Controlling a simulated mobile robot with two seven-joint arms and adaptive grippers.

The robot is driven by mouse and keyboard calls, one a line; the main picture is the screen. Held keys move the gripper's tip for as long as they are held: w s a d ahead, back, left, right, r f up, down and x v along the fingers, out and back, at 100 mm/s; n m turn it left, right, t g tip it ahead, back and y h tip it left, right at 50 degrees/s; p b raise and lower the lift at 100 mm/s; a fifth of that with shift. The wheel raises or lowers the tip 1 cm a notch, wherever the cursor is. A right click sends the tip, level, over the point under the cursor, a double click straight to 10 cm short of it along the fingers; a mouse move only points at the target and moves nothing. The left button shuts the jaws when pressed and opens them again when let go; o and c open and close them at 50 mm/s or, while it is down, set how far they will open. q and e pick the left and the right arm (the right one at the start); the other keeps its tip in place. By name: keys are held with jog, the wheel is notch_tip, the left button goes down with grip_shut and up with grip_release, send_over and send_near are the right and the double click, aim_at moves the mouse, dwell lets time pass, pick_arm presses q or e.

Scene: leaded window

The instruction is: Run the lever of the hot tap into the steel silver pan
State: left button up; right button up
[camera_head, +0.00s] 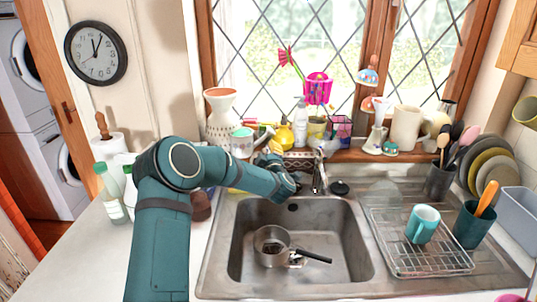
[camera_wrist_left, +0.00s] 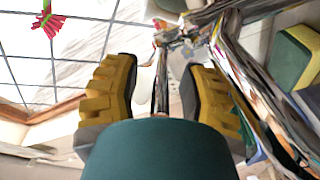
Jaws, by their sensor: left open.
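The steel silver pan (camera_head: 270,250) sits in the sink basin, its dark handle pointing right, with what looks like water inside. The metal tap (camera_head: 318,172) stands behind the basin; its levers are too small to tell apart. My right gripper is out of view.
The windowsill behind holds a white vase (camera_head: 221,118), a yellow spray bottle (camera_head: 284,135) and several pots. A drying rack (camera_head: 425,262) with a teal mug (camera_head: 422,224) stands right of the basin (camera_head: 335,265). Bottles (camera_head: 112,195) stand on the left counter.

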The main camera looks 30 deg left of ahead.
pick_arm(q)
grip_shut()
dwell(0.3)
jog(key=n+g+y, duration=0.1)
jog(key=d+n+g+y+b, duration=0.1)
jog(key=shift+w+g, duration=0.3)
jog(key=shift+w, duration=0.05)
jog(key=shift+w+d+r+n+g+y+b, duration=0.1)
jog(key=shift+n+g+y+b, duration=0.05)
jog(key=shift+n+g+y, duration=0.5)
jog(key=shift+w+d+n+g+y+b, duration=0.15)
jog(key=shift+n+g+y, duration=0.35)
jog(key=shift+g, duration=0.25)
grip_release()
jog(key=shift+a, duration=0.15)
